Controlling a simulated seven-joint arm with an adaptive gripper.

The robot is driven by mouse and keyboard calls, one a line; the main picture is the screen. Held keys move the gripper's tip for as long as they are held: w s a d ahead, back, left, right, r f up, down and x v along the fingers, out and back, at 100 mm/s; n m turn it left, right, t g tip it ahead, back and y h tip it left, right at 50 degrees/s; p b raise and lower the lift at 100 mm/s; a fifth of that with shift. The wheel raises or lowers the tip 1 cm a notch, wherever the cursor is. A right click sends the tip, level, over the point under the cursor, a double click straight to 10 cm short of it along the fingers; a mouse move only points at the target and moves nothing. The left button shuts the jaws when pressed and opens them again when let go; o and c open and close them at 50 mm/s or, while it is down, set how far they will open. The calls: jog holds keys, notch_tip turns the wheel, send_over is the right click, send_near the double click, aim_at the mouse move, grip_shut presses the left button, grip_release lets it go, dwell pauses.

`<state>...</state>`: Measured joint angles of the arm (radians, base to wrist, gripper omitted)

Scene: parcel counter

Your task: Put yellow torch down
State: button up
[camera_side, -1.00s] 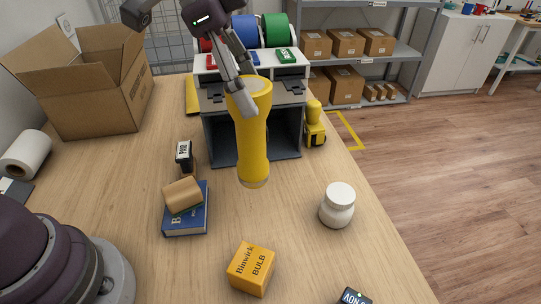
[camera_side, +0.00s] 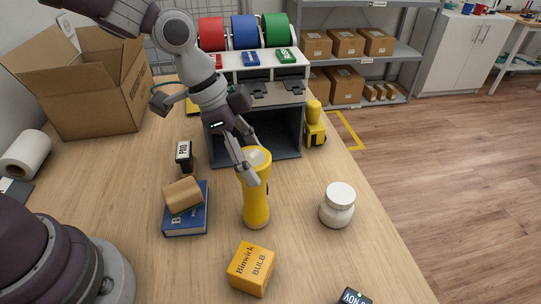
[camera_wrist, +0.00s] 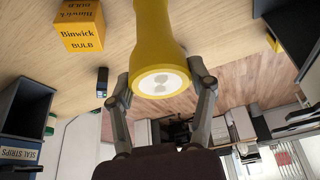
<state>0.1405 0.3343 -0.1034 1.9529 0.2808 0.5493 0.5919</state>
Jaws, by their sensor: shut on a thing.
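The yellow torch (camera_side: 256,200) is upright in the side view, its wide pale-topped end up and its narrow end down at the wooden counter. Its lower end looks to be at the counter surface, but I cannot tell whether it touches. My gripper (camera_side: 252,170) is shut on the torch's upper part, coming from the upper left. In the wrist view the torch (camera_wrist: 160,45) sits between the two fingers of my gripper (camera_wrist: 165,82), with its round pale end face toward the camera.
A yellow bulb box (camera_side: 251,268) stands in front of the torch, and a white jar (camera_side: 338,205) to the right. A blue book (camera_side: 186,220) with a tan block (camera_side: 183,194) on it lies left. A PAID stamp (camera_side: 184,155) and grey cubby (camera_side: 285,140) are behind.

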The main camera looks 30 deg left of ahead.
jog(key=o, duration=1.2)
jog(key=v, duration=1.2)
jog(key=s+a+f+n+t+y, duration=0.1)
jog(key=s+a+n, duration=0.1)
jog(key=a+n, duration=0.1)
jog(key=s+a+n+t+y, duration=0.1)
jog(key=s+a+n, duration=0.1)
jog(key=s+n, duration=0.1)
jog(key=s+a+f+n+t+y, duration=0.1)
jog(key=s+a+n+y, duration=0.1)
jog(key=n, duration=0.3)
jog(key=shift+s+a+f+n, duration=0.15)
jog(key=shift+s+a+f, duration=0.1)
jog(key=shift+a, duration=0.15)
jog(key=shift+s+a+f+n, duration=0.15)
jog(key=shift+s+a, duration=0.1)
jog(key=shift+a, duration=0.15)
